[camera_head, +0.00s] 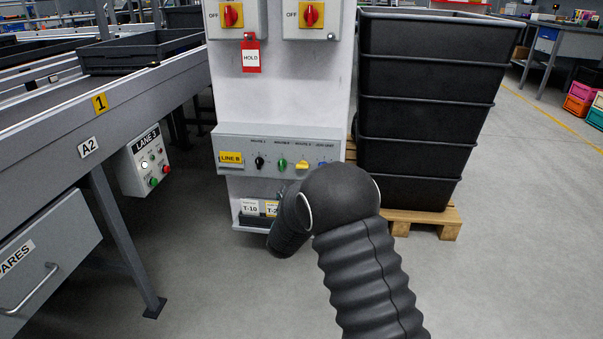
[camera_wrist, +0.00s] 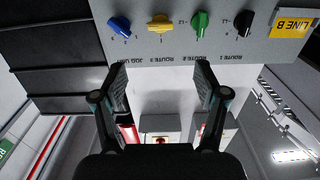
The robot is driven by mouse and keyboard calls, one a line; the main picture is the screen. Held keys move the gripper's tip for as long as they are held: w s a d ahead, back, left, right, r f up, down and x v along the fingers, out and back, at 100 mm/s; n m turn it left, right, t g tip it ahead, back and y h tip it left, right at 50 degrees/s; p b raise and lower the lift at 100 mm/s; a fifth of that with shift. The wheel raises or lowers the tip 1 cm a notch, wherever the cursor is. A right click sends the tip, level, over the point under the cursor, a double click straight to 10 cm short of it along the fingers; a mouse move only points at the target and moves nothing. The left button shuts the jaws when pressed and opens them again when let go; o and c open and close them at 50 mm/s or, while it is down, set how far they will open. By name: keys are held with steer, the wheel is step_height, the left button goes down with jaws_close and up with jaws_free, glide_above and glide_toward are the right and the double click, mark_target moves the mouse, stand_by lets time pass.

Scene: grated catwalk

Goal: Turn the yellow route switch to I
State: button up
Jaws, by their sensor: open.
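The yellow route switch (camera_head: 302,164) is a small knob on the grey LINE B panel (camera_head: 222,142), between a green knob (camera_head: 282,164) and a blue knob (camera_head: 322,163). In the wrist view, which is upside down, the yellow switch (camera_wrist: 158,23) sits above the gap between my fingers. Its marks are too small to read, so I cannot tell its setting. My gripper (camera_wrist: 160,76) is open and empty, with its fingers apart and not touching the switch. In the head view my arm hides the gripper.
A black knob (camera_head: 260,161) is at the panel's left. Above hang two red-on-yellow OFF switches, one (camera_head: 231,15) with a red HOLD tag (camera_head: 250,56). Stacked black crates (camera_head: 425,110) stand close on the right; a conveyor (camera_head: 60,125) with a LANE 3 box (camera_head: 148,160) is left.

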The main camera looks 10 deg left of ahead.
mark_target(303, 166)
steer(key=w, duration=1.3)
steer(key=shift+w+d+f, duration=0.15)
steer(key=shift+w+f, duration=0.05)
steer(key=shift+w, duration=0.2)
steer(key=c, duration=1.2)
steer(key=shift+o, duration=0.2)
